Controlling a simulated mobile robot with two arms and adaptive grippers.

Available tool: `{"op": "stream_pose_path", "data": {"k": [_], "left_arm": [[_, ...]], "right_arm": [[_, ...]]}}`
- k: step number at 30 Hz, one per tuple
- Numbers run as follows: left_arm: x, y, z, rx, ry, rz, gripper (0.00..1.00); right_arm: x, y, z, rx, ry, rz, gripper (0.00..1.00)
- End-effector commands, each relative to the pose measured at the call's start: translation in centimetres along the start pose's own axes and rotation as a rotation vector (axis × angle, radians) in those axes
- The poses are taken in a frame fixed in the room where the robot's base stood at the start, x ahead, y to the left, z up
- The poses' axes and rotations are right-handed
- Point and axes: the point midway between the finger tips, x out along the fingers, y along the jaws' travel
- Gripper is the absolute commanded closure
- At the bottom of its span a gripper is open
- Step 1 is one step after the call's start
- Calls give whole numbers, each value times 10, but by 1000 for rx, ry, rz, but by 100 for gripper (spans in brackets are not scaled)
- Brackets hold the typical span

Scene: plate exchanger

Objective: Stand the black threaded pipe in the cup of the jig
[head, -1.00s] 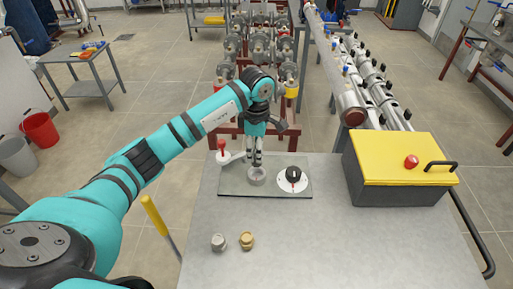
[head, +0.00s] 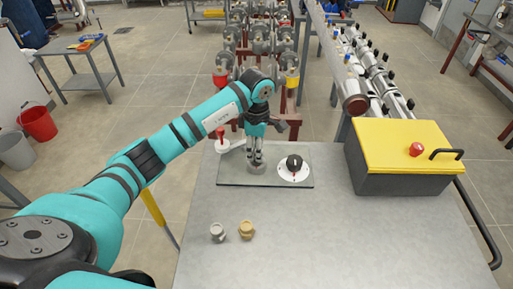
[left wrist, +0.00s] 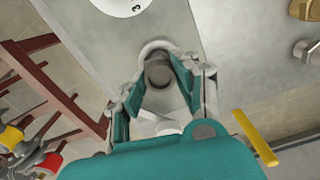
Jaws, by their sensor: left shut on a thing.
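My left gripper (head: 256,162) is at the jig plate (head: 232,180), pointing down over the cup (head: 257,169). In the left wrist view its fingers (left wrist: 158,88) are shut on a dark, round-ended piece, the black threaded pipe (left wrist: 158,73). The pale rim of the cup (left wrist: 152,46) shows just beyond the pipe. The fingers hide most of the pipe in the head view. I cannot tell whether its lower end is inside the cup. My right gripper is not in view.
The jig also carries a black knob on a white dial (head: 294,165) and a red-handled clamp (head: 222,140). A grey fitting (head: 217,232) and a brass fitting (head: 246,230) stand nearer on the bench. A yellow-lidded box (head: 405,150) is at right. The bench front is clear.

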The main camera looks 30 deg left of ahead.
Motion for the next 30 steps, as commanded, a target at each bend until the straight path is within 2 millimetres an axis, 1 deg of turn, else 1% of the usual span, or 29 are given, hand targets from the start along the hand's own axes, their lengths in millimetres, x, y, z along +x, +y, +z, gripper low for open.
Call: {"op": "stream_pose_path", "data": {"k": [30], "left_arm": [[9,0,0,-1,1,1,100]], "right_arm": [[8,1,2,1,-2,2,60]]}}
